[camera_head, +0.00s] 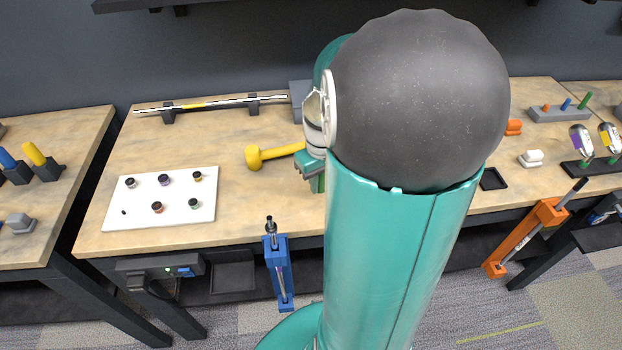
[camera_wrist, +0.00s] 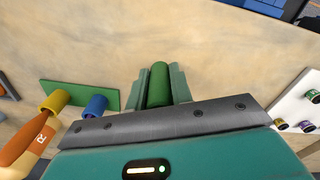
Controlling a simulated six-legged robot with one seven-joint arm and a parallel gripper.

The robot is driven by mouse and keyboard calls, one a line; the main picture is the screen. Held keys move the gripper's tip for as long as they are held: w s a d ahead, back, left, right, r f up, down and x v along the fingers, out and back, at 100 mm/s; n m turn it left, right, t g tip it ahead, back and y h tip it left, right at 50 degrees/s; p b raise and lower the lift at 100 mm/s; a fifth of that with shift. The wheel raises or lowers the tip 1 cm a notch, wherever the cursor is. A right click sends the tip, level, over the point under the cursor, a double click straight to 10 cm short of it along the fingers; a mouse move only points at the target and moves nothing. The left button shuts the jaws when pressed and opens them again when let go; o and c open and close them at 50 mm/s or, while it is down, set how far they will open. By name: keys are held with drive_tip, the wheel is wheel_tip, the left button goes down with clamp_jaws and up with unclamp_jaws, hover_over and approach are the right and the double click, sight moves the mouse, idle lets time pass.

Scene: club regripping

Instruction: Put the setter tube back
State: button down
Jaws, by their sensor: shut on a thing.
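My gripper (camera_wrist: 160,101) is shut on a green tube (camera_wrist: 159,78), the setter tube as far as I can tell, with one teal finger on each side of it. Bare wooden bench top shows beyond the tube; the gap between them cannot be judged. A green rack (camera_wrist: 78,93) lies to the left in the wrist view, with a yellow tube (camera_wrist: 56,99) and a blue tube (camera_wrist: 96,105) at it. In the head view my gripper (camera_head: 316,178) is over the bench, partly hidden by my arm, right of the yellow mallet (camera_head: 268,156).
A white tray (camera_head: 150,218) with several small caps lies on the left of the bench (camera_head: 245,215). A club shaft (camera_head: 215,103) rests on supports at the back. A blue clamp (camera_head: 279,272) stands at the front edge. My arm hides the middle of the bench.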

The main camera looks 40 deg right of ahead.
sight(320, 198)
drive_tip(key=shift+w+f, duration=0.15)
drive_tip(key=shift+f, duration=1.55)
drive_tip(key=shift+f, duration=0.1)
drive_tip(key=c, duration=1.2)
unclamp_jaws()
drive_tip(key=shift+d, duration=0.1)
drive_tip(key=shift+c, duration=0.2)
wheel_tip(320, 198, up, 12)
drive_tip(key=shift+r, duration=0.15)
drive_tip(key=s+a+r+t, duration=0.1)
drive_tip(key=a+r+t, duration=0.1)
drive_tip(key=a, duration=0.5)
drive_tip(key=s+a+r+n+t, duration=0.1)
drive_tip(key=s+a+r, duration=0.1)
drive_tip(key=a, duration=0.6)
drive_tip(key=s+a+r+n+t, duration=0.1)
drive_tip(key=a+r+t, duration=0.1)
drive_tip(key=a, duration=0.6)
drive_tip(key=shift+s+r+t, duration=0.25)
drive_tip(key=shift+r+t, duration=0.05)
drive_tip(key=shift+r, duration=0.25)
